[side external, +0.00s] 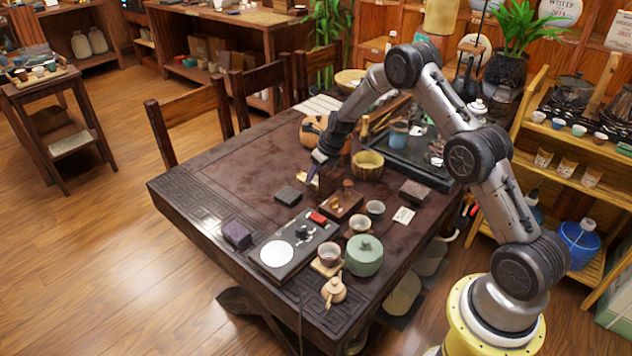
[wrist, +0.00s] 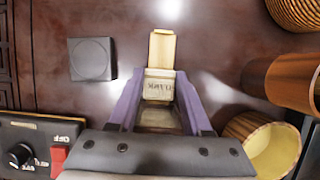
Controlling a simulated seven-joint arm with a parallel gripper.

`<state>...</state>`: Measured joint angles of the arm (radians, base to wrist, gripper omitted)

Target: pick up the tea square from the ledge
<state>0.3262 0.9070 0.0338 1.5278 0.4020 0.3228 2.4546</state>
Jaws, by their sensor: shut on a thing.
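My gripper (side external: 315,168) is low over the middle of the dark table. In the wrist view its purple fingers (wrist: 160,88) are closed on a tan block with a pale, printed part, which looks like the tea square (wrist: 161,50). The fingers cover its sides, and the far end sticks out beyond them. In the side external view it is too small to make out clearly. I cannot tell whether it touches the table. No ledge can be told apart under it.
A flat dark square (side external: 288,195) lies left of my gripper, with a wooden box (side external: 342,207) in front. A black device (side external: 295,245), a purple block (side external: 237,235) and a green pot (side external: 364,255) stand nearer. The table's left part is clear.

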